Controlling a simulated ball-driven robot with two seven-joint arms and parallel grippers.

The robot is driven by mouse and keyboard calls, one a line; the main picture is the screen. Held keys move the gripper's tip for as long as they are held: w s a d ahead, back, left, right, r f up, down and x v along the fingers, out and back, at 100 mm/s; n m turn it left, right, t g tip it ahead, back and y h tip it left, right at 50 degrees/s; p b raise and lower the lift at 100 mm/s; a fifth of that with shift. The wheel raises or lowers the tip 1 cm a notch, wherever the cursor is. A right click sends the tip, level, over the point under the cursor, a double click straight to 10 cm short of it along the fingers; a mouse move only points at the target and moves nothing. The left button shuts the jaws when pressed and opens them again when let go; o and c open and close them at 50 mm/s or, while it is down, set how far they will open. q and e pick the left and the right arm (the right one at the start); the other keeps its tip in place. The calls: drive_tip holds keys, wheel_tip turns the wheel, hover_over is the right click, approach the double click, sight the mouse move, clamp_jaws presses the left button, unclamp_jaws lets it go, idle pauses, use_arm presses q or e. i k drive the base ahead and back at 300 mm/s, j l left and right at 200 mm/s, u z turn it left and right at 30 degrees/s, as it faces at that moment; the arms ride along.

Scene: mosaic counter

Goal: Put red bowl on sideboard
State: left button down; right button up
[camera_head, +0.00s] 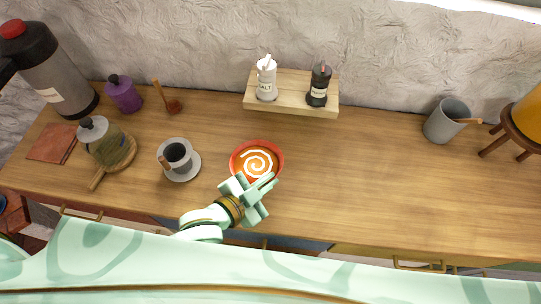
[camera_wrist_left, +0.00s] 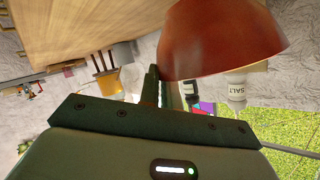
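The red bowl (camera_head: 236,168) holds orange contents with a white spiral and stands near the middle of the wooden sideboard (camera_head: 380,190). My left gripper (camera_head: 268,182) is at the bowl's front edge, partly covering its near rim. In the left wrist view the bowl (camera_wrist_left: 222,42) is large at the upper right, close beside the visible finger. The fingers look close together. I cannot tell whether they are shut on the rim, as the bowl hides part of that area. My right gripper is out of view.
A cup on a saucer (camera_head: 194,173) is left of the bowl. Salt (camera_head: 266,80) and a dark shaker (camera_head: 319,85) stand on a wooden block (camera_head: 290,104) behind. A grey mug (camera_head: 441,124) stands at the right. The counter right of the bowl is clear.

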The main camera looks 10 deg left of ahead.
sight(407, 194)
drive_tip(key=k+l, duration=0.1)
drive_tip(key=l, duration=0.85)
drive_tip(key=k+l, duration=0.15)
drive_tip(key=l, duration=0.3)
drive_tip(key=k+l, duration=0.1)
drive_tip(key=l, duration=0.8)
drive_tip(key=k+l, duration=0.15)
drive_tip(key=l, duration=0.35)
drive_tip(key=u, duration=0.05)
